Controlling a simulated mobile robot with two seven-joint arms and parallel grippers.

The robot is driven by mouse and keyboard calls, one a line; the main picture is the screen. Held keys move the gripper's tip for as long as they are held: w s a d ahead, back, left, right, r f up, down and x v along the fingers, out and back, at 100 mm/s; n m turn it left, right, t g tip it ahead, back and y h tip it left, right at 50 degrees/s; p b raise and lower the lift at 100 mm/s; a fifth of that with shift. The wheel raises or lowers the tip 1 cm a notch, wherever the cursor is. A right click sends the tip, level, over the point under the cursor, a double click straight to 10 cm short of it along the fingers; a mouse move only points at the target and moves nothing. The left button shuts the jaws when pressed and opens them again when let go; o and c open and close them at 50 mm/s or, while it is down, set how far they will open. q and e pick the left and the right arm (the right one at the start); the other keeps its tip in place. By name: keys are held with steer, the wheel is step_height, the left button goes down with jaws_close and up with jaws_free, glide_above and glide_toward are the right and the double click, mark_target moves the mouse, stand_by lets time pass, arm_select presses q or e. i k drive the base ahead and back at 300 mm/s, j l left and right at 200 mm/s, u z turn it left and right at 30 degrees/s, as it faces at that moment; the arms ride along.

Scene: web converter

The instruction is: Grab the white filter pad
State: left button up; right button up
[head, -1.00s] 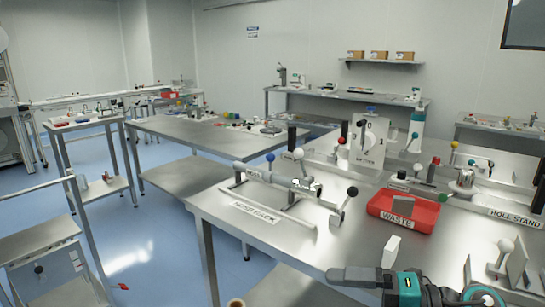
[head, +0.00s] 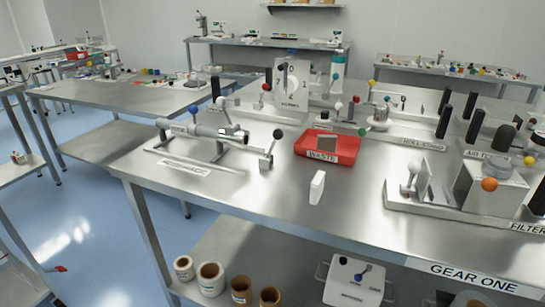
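A white filter pad (head: 317,187), a small white block, stands upright on the steel table (head: 270,205) in front of the red waste tray. It is apart from the tray, and nothing touches it. Neither of my grippers is in view.
The red tray labelled WASTE (head: 320,157) holds a grey pad (head: 327,143). A roller fixture (head: 200,130) with a ball-ended lever stands left. The FILTER station (head: 480,190) stands right. The table front around the pad is clear. Several rolls (head: 210,278) sit on the lower shelf.

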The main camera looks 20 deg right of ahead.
mark_target(317, 185)
steer(key=i+j+z, duration=0.6)
steer(key=j+z, duration=0.3)
steer(key=i+j, duration=0.05)
